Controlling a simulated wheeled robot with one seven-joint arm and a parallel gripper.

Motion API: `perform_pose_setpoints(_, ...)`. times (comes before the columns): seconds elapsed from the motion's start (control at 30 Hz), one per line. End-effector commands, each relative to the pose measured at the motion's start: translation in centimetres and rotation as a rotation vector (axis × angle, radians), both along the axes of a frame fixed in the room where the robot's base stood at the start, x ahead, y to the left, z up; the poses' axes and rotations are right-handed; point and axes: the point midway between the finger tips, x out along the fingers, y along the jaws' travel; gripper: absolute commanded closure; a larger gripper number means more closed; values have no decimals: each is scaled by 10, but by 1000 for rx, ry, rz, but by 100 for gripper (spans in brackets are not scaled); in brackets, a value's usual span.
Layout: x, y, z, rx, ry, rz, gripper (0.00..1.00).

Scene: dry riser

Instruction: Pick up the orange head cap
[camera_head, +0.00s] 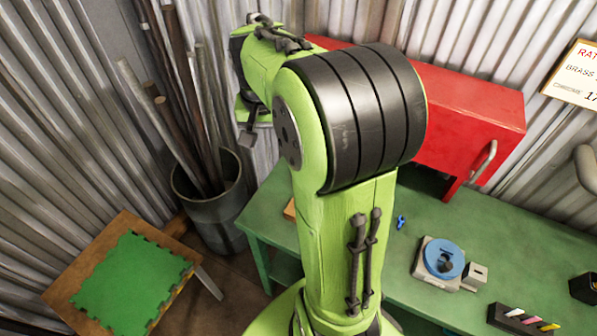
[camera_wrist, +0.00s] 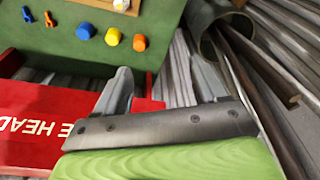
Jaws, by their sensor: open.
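In the wrist view an orange cap (camera_wrist: 84,31), short and round, stands on the green bench top (camera_wrist: 160,20). In the head view my gripper (camera_head: 247,138) shows only partly behind my arm. The caps are not seen there; my arm covers part of the bench.
A red cabinet (camera_head: 470,100) stands on the bench; red lettered panel (camera_wrist: 40,115) is close to my gripper. A bin (camera_head: 212,205) of long pipes stands left of the bench. Small orange (camera_wrist: 50,20) and blue (camera_wrist: 27,14) pieces lie left of the caps.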

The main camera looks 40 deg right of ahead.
Motion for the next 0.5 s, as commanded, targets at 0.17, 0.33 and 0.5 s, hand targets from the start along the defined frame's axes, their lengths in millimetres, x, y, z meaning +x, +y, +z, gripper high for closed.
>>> perform_pose_setpoints(0.17,31,-88,-72,104,89,-328,29)
perform_pose_setpoints(0.33,33,-123,-109,150,116,-466,29)
perform_pose_setpoints(0.5,32,-124,-143,155,123,-475,29)
